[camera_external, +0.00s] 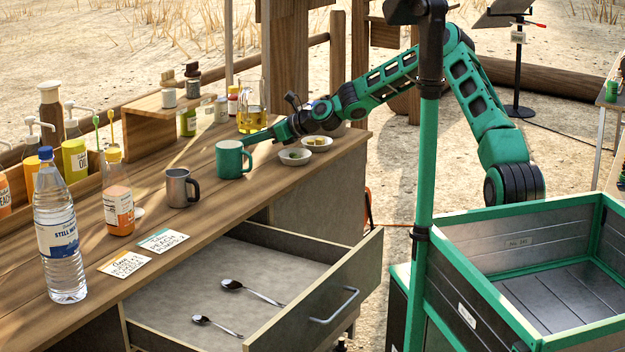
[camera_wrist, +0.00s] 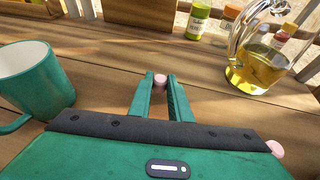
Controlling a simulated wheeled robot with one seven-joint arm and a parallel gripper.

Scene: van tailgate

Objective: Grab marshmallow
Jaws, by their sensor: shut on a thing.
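A small pink marshmallow (camera_wrist: 160,82) sits between my two green fingertips in the wrist view. My gripper (camera_wrist: 160,88) is shut on it, low over the wooden counter. In the external view my gripper (camera_external: 250,138) reaches left across the counter, just behind the teal mug (camera_external: 231,161); the marshmallow cannot be made out there. The mug also shows at the left of the wrist view (camera_wrist: 38,85). A second pink piece (camera_wrist: 275,149) shows partly at the right, beside my gripper's body.
An oil jug (camera_external: 251,118) stands close behind my gripper. Two small white bowls (camera_external: 295,157) (camera_external: 317,144) sit under my wrist, near the counter edge. A metal mug (camera_external: 181,188) and water bottle (camera_external: 59,240) stand nearer. An open drawer (camera_external: 250,290) holds two spoons.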

